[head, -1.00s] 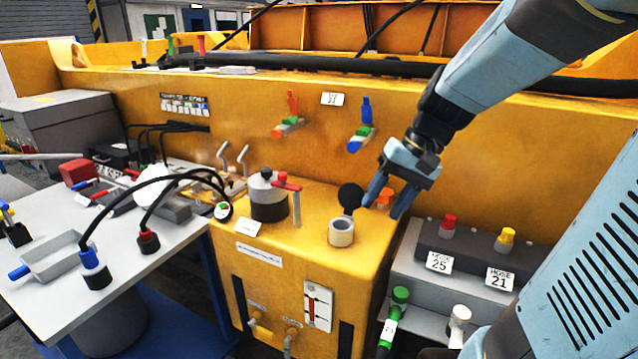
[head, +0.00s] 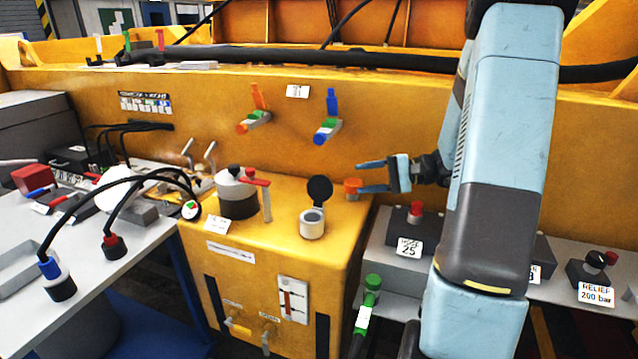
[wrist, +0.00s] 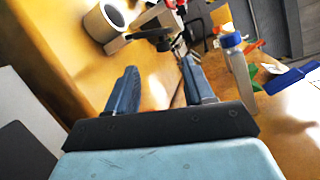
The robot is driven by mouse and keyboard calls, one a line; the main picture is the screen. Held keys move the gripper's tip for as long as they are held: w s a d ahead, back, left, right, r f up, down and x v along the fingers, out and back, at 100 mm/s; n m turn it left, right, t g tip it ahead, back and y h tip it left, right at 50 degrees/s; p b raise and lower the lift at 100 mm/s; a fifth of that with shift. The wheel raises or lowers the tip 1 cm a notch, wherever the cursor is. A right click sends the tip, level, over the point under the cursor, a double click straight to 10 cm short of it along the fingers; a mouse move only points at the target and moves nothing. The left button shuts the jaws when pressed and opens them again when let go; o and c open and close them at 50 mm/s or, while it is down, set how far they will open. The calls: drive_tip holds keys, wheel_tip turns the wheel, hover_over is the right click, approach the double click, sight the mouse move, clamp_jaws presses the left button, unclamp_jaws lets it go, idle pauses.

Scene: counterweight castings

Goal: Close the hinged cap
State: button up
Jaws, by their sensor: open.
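The hinged cap (head: 319,190) is a round black disc standing open, upright at the back of a short pale filler neck (head: 312,224) on the yellow block. In the wrist view the open neck (wrist: 104,20) shows at the upper left; the cap there is not clear. My gripper (head: 359,176) is open and empty, to the right of the cap and apart from it. Its fingers point left, close to a small orange cap (head: 352,188), and I cannot tell whether they touch it. Both blue fingers (wrist: 158,82) show in the wrist view with nothing between them.
A grey cylinder with a red lever (head: 238,192) stands left of the neck. Orange (head: 256,116) and blue (head: 328,122) valve handles stick out of the yellow wall behind. A grey box labelled hose 25 (head: 409,247) lies at the right. The block top in front of the neck is clear.

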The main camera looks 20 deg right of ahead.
sight(319, 183)
drive_tip(key=shift+t, duration=0.3)
drive_tip(key=x, duration=1.3)
drive_tip(key=shift+w+d+f, duration=0.1)
drive_tip(key=shift+w+f, duration=0.15)
drive_tip(key=shift+w, duration=0.15)
clamp_jaws()
drive_tip(key=shift+s, duration=0.1)
drive_tip(key=shift+d+f, duration=0.1)
drive_tip(key=shift+d, duration=0.2)
drive_tip(key=shift+a, duration=0.1)
